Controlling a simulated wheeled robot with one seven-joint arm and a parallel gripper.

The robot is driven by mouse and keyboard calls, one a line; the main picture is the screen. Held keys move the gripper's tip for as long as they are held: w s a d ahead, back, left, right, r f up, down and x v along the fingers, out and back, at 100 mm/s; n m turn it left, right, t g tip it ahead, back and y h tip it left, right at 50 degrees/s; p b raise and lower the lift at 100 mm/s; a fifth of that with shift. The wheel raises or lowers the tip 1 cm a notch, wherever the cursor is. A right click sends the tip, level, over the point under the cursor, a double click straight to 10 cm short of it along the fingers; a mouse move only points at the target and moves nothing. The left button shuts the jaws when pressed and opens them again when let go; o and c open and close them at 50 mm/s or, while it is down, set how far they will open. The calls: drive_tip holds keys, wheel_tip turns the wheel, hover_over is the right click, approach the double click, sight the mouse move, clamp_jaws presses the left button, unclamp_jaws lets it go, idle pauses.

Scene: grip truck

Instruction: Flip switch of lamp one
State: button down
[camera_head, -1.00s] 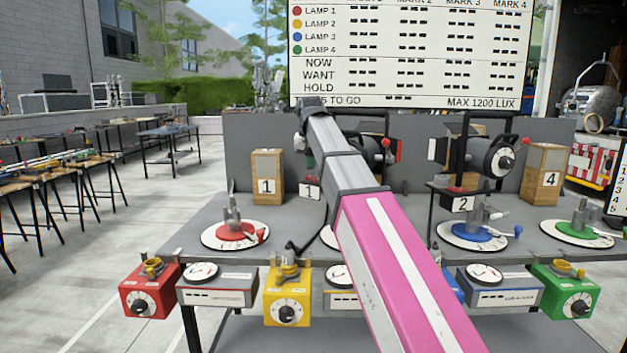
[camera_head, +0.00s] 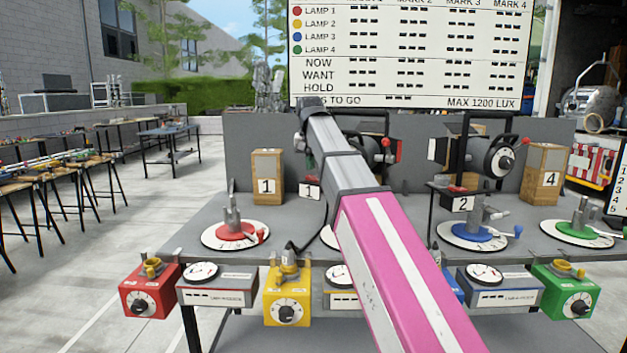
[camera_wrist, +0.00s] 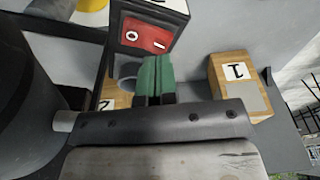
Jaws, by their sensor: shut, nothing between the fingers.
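A red rocker switch (camera_wrist: 147,39) with a white O and a white bar sits on a dark housing at the top of the wrist view. My gripper (camera_wrist: 155,66) has green fingers, shut together with nothing between them. The fingertips appear just below the switch's lower edge in that picture; I cannot tell if they touch it. In the head view my pink and grey arm reaches to the back of the bench, and the fingers cannot be made out. A wooden block marked 1 (camera_wrist: 238,85) stands right of the fingers; it also shows in the head view (camera_head: 267,177).
The grey bench (camera_head: 196,221) carries a red-centred dial (camera_head: 236,235), a blue-centred dial (camera_head: 479,235) and a green-centred dial (camera_head: 583,233). Red (camera_head: 150,291), yellow (camera_head: 287,297) and green (camera_head: 566,291) control boxes hang along its front. A score board (camera_head: 412,55) stands behind.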

sight(310, 176)
drive_tip(key=shift+f, duration=1.15)
idle(0.9)
drive_tip(key=shift+r, duration=3.55)
